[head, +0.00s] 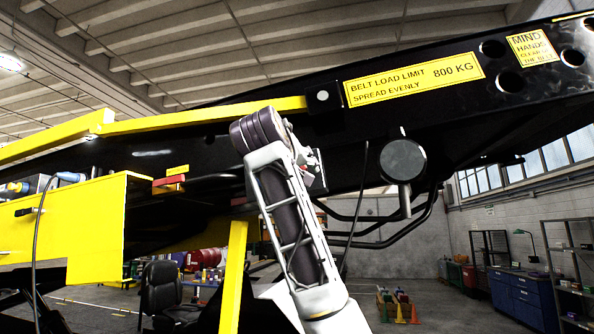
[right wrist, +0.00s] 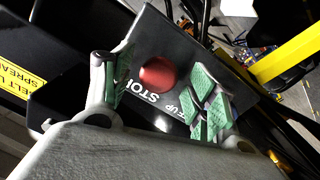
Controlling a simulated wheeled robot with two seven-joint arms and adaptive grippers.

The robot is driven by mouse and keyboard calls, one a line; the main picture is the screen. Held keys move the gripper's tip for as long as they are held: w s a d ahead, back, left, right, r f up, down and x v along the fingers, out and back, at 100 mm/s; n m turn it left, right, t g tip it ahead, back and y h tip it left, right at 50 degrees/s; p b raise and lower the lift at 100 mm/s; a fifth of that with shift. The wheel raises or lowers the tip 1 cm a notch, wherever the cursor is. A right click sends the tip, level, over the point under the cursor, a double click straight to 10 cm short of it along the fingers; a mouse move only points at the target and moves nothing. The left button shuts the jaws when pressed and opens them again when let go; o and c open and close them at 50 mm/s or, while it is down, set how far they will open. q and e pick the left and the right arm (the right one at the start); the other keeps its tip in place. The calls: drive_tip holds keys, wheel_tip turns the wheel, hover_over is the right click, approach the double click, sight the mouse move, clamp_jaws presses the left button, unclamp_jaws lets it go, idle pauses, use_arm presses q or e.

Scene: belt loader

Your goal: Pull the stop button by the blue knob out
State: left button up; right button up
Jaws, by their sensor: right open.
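In the right wrist view a round red button (right wrist: 157,74) sits on a dark box (right wrist: 178,40) with white lettering reading "STO", partly covered. My right gripper (right wrist: 166,78) is open, its green-padded fingers on either side of the button with gaps to it. In the head view my right gripper (head: 313,168) is mostly hidden behind my own forearm, and this button cannot be made out there. A blue knob (head: 70,177) shows at the far left, on top of the yellow housing. My left gripper is not in view.
The black loader beam (head: 225,130) with yellow load-limit labels (head: 415,79) crosses behind my arm. A yellow rail (head: 200,117) runs along it, and a yellow post (head: 234,278) stands left of my forearm. A dark round cylinder (head: 403,161) and black hoses are to the right.

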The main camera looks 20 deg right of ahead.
drive_tip(key=v, duration=1.2)
idle(0.7)
